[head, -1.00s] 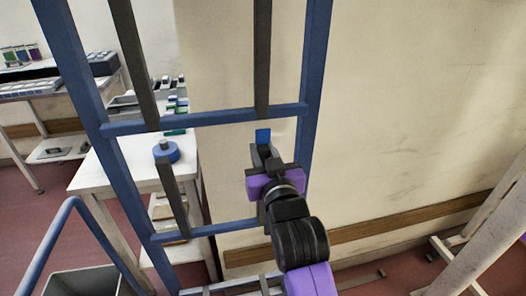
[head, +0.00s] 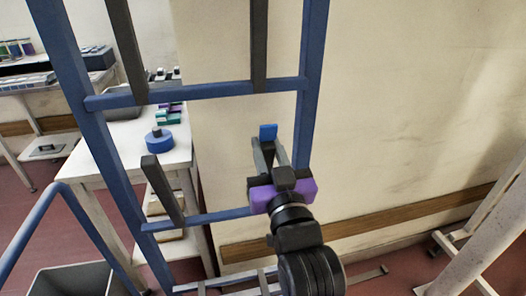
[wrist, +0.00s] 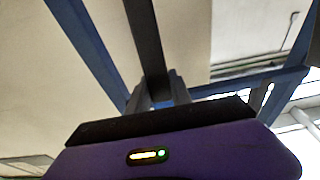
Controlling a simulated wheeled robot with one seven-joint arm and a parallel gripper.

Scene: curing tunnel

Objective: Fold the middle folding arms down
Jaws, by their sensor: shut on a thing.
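The blue rack frame (head: 195,91) stands in front of me with dark grey folding arms. The middle left folding arm (head: 162,188) rises from the lower crossbar, leaning up-left in the picture. Its exact tilt is hard to tell. My gripper (head: 267,153) is at the right side between the two crossbars, near the right post. It is shut on the middle right folding arm, which is mostly hidden by the fingers and wrist. A small blue piece (head: 268,132) shows at the fingertips. In the wrist view a dark bar (wrist: 147,45) runs up from between the fingers (wrist: 160,88).
Upper dark arms (head: 259,45) stand above the upper crossbar. Behind the rack at left is a white table (head: 120,150) with a blue round object (head: 159,142). A grey bin (head: 75,280) is at lower left, a pale stand (head: 490,230) at right.

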